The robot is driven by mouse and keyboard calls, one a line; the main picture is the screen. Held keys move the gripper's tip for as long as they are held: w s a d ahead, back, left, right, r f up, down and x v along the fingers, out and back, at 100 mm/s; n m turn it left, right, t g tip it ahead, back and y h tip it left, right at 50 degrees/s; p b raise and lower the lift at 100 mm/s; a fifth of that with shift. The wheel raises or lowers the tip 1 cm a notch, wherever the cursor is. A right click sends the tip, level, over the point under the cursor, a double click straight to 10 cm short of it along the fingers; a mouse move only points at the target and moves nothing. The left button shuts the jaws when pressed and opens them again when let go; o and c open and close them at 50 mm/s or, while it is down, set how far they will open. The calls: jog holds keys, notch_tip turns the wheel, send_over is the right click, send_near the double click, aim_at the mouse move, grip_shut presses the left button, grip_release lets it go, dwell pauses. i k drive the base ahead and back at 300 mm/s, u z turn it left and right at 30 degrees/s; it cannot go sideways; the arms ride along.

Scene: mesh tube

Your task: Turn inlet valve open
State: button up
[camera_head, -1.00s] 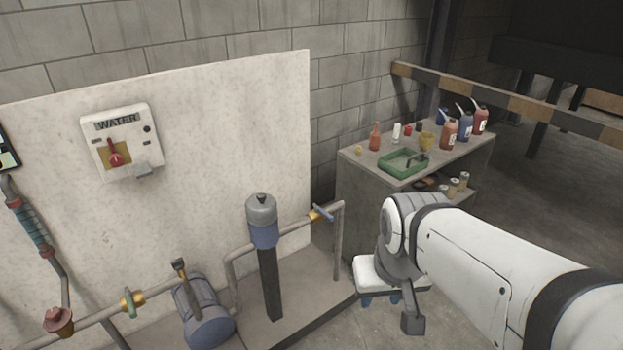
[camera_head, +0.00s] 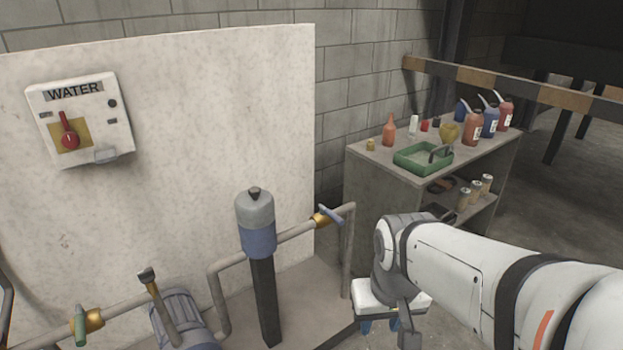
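A pipe runs along the white panel. At lower left it carries a brass valve (camera_head: 93,319) with a green handle (camera_head: 80,325), set across the pipe. On the right, past the blue-grey cylinder (camera_head: 256,225), a second brass valve (camera_head: 320,220) has a blue handle (camera_head: 330,214), slanted across the pipe. No label shows which is the inlet. My arm reaches in from the right. My gripper (camera_head: 379,324) hangs at its end, right of and below the blue-handled valve, apart from it. Two blue fingers point down with an empty gap. Part is hidden behind a dark link.
A WATER box (camera_head: 80,118) with a red knob hangs on the white panel (camera_head: 210,110). A blue-grey pump (camera_head: 185,320) stands by the pipe. A shelf bench (camera_head: 385,185) with a green tray (camera_head: 423,157) and several bottles stands behind my arm. A striped barrier (camera_head: 480,77) crosses behind.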

aim_at(322, 210)
jog(key=z, duration=0.7)
jog(key=k, duration=0.9)
jog(key=u, duration=0.5)
jog(key=i, duration=1.5)
jog(key=u, duration=0.05)
